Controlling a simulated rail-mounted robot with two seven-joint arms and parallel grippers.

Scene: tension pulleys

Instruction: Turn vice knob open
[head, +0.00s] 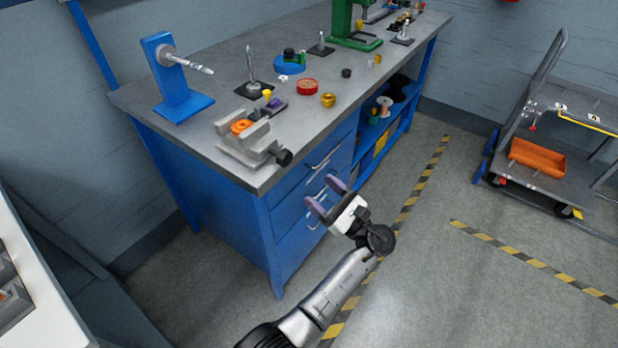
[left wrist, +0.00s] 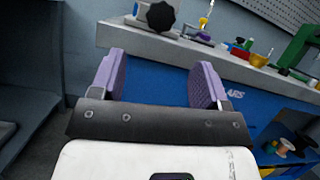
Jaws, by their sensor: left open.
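The grey vice (head: 246,141) sits at the near front corner of the workbench, with an orange ring-shaped part (head: 241,127) between its jaws. Its black knob (head: 284,157) sticks out over the bench's front edge. In the left wrist view the knob (left wrist: 161,16) shows at the top, above and beyond the fingers. My left gripper (head: 326,196) is open and empty, in front of the drawers, lower than the bench top and apart from the knob. Its purple finger pads (left wrist: 158,82) stand wide apart in the left wrist view. My right gripper is in neither view.
Drawer handles (head: 318,185) project near my gripper. A cart (head: 550,140) stands at the right; open floor lies between.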

